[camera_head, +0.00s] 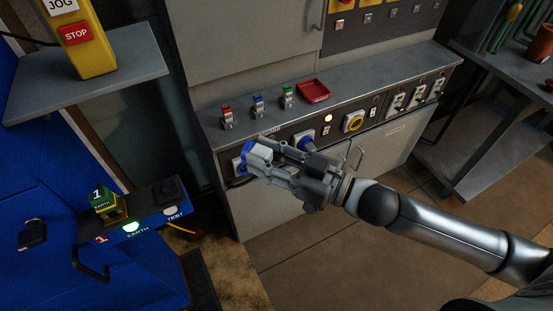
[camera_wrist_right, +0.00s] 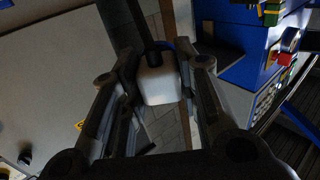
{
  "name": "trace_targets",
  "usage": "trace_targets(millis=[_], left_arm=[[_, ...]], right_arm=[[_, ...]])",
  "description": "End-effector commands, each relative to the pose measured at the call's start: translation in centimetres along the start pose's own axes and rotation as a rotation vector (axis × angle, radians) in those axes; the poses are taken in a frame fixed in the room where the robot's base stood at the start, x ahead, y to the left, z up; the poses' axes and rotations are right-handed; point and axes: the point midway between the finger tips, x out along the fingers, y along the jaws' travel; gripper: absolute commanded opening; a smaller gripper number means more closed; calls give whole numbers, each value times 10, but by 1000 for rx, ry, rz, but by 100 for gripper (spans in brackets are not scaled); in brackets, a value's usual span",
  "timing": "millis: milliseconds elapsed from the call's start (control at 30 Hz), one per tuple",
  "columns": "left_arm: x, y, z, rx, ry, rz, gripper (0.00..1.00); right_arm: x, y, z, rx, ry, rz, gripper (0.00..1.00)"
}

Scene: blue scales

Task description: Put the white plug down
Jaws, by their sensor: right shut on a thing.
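The white plug (camera_head: 259,154) has a blue ring at its front end. My right gripper (camera_head: 266,158) is shut on it, in front of the left part of the console's socket panel. In the right wrist view, the white plug (camera_wrist_right: 160,86) sits between the two fingers, with a dark part and a blue edge beyond it. I cannot tell from these views whether it touches the panel. My left gripper is not in view.
The grey console (camera_head: 245,127) carries small red, blue and green connectors and a red tray (camera_head: 314,91). A yellow socket (camera_head: 354,122) is on its front. A blue unit with an earth switch (camera_head: 110,207) stands at left. A shelf stands at right. Floor is open below.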

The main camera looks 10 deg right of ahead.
Motion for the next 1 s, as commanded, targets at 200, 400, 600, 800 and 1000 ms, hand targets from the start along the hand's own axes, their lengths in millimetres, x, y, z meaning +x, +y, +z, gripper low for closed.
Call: trace_targets(millis=[200, 400, 600, 800, 1000], left_arm=[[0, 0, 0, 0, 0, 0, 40], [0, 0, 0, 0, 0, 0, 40], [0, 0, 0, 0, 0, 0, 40], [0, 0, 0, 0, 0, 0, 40], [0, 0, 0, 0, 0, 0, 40]], right_arm=[[13, 0, -5, -6, -1, -75, 0], [24, -4, -7, -5, 2, -136, 0], [28, -5, -8, -1, -1, -168, 0], [28, -4, -8, -5, -2, -192, 0], [24, -2, -9, -9, -2, -257, 0]])
